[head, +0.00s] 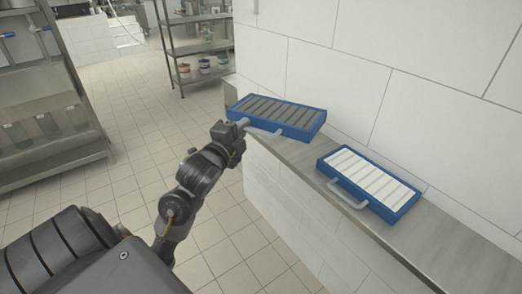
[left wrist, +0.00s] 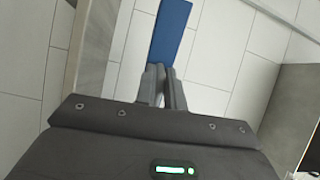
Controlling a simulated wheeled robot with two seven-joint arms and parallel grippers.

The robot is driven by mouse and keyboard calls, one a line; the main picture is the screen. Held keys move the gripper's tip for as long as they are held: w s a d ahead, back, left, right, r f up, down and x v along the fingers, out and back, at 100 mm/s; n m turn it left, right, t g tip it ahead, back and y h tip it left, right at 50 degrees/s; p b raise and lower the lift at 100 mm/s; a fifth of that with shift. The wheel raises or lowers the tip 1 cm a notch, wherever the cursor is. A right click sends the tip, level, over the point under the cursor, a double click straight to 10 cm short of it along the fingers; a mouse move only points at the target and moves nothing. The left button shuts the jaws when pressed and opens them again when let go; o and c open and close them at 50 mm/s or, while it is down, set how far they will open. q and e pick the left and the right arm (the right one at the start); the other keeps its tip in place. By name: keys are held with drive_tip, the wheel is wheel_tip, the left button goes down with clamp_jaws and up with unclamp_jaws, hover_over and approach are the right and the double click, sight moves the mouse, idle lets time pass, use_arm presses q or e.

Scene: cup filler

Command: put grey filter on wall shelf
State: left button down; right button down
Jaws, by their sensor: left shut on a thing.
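The grey filter (head: 276,116), a blue-framed panel with dark grey slats, is at the far part of the wall shelf (head: 291,150), slightly tilted. I cannot tell whether it touches the shelf. A second blue-framed filter with white slats (head: 370,182) lies nearer on the shelf. My right gripper is not in view.
The shelf runs along the white tiled wall (head: 330,75), with bare metal between the two filters and at the near right end. A metal rack (head: 190,45) with several tubs stands at the back. A steel cabinet (head: 45,100) stands at left. Tiled floor lies open between.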

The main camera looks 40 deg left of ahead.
use_arm(q)
drive_tip(key=w+a+f+p, duration=0.2)
drive_tip(key=w+a+f, duration=0.3)
drive_tip(key=w+f, duration=0.5)
drive_tip(key=shift+w+f, duration=0.25)
drive_tip(key=shift+f, duration=0.75)
drive_tip(key=c, duration=1.5)
unclamp_jaws()
drive_tip(key=shift+d, duration=0.1)
drive_tip(key=shift+s, duration=0.1)
